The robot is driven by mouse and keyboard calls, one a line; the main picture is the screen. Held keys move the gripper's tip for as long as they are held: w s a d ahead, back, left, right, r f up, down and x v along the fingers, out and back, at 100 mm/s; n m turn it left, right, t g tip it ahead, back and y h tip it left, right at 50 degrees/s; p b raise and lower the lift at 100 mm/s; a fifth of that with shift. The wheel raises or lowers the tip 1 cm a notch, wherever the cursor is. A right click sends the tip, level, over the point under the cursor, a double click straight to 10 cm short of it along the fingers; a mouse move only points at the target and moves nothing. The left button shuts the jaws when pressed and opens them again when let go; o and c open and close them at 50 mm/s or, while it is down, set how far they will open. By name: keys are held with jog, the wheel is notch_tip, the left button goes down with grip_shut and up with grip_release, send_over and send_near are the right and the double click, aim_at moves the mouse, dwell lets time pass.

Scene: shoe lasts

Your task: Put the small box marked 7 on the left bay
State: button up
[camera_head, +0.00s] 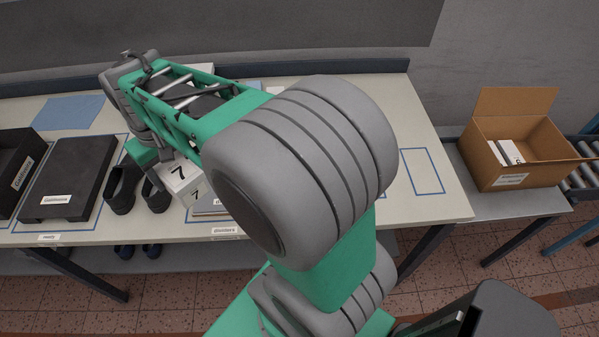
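The small white box marked 7 (182,178) is near the table's front, left of the middle, with a 7 on its top and front faces. My gripper (148,156) is at the box's upper left, at the end of my bent arm. My wrist and forearm hide much of the gripper and the area behind the box. I cannot tell whether the fingers touch the box. A blue-outlined bay (97,226) at the left of the table holds a dark flat tray (72,175) with a white label.
Two dark shoe-like shapes (122,190) are left of the box. A blue sheet (70,112) lies at the back left. An empty blue outline (422,172) is at the table's right. An open cardboard carton (500,165) holding white boxes stands on a side surface. My arm covers the table's middle.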

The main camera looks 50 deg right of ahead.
jog(key=s+d+f+m+b, duration=0.2)
jog(key=s+d+f+b, duration=0.1)
jog(key=d, duration=0.7)
jog(key=s+d+f+m+b, duration=0.2)
jog(key=s+d+f+b, duration=0.1)
jog(key=d, duration=0.7)
jog(key=s+d+f+m+h+b, duration=0.1)
jog(key=s+d+f+m+b, duration=0.15)
jog(key=s+d, duration=0.65)
jog(key=s+d+f+m+b, duration=0.2)
jog(key=s+d+b, duration=0.2)
jog(key=s+d, duration=0.5)
jog(key=w+a+f+p, duration=0.1)
jog(key=w+f, duration=0.2)
jog(key=w+a+f+p, duration=0.1)
jog(key=w+a+f, duration=0.1)
jog(key=w+f, duration=0.1)
jog(key=w+a+f+p, duration=0.1)
jog(key=w+a+f, duration=0.1)
jog(key=w, duration=0.3)
jog(key=shift+w+a+f, duration=0.2)
jog(key=shift+a+f, duration=0.05)
jog(key=shift+f, duration=0.5)
notch_tip(320, 180, down, 3)
jog(key=shift+w+r+m+p, duration=0.15)
jog(key=shift+m+p, duration=0.1)
jog(key=shift+p, duration=0.15)
jog(key=shift+f, duration=0.35)
jog(key=shift+f, duration=0.1)
